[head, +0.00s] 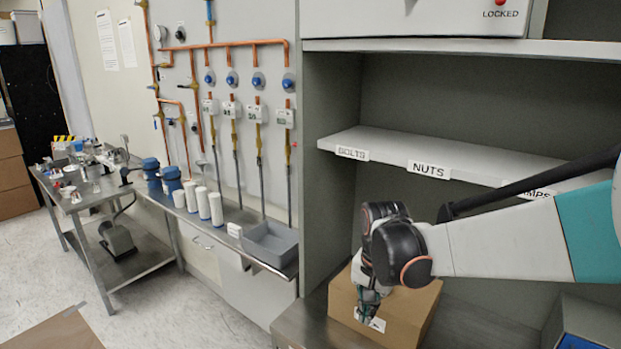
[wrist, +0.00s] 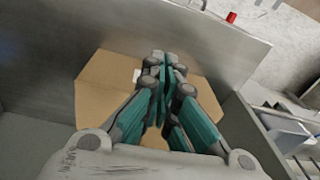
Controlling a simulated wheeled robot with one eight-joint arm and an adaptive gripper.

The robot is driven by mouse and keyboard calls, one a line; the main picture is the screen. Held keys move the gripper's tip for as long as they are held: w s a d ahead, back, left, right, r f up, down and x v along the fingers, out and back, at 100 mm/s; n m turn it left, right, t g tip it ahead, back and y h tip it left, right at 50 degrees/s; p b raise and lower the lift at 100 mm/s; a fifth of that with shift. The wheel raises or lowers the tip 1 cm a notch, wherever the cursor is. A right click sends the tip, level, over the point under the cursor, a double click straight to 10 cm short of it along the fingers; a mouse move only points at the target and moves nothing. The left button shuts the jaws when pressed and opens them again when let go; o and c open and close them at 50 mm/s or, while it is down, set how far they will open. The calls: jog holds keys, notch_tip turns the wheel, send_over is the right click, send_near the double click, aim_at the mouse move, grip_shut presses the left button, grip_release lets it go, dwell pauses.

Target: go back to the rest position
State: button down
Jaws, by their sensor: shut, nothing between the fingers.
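My gripper (head: 370,303) hangs down at the front of a brown cardboard box (head: 412,317) in the head view. The box stands on the metal surface at the bottom of the shelf unit. In the wrist view my gripper (wrist: 166,62) has its fingers together, with nothing between them, in front of the cardboard box (wrist: 98,95). I cannot tell whether the fingertips touch the box. My arm reaches in from the right in the head view.
A shelf (head: 455,160) labelled BOLTS and NUTS is above the box. A grey bin (head: 270,243) stands on the bench to the left, beside white cylinders (head: 203,203). A cluttered metal table (head: 95,195) is at far left. Open floor (head: 185,310) lies in front.

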jog(key=s+d+r+n+t, duration=0.3)
jog(key=s+r, duration=0.1)
jog(key=s, duration=0.5)
jog(key=s+d+r+n+t, duration=0.3)
jog(key=s+r, duration=0.1)
jog(key=s, duration=0.5)
jog(key=shift+s+r+n, duration=0.3)
jog(key=shift+r, duration=0.1)
jog(key=shift+d, duration=0.1)
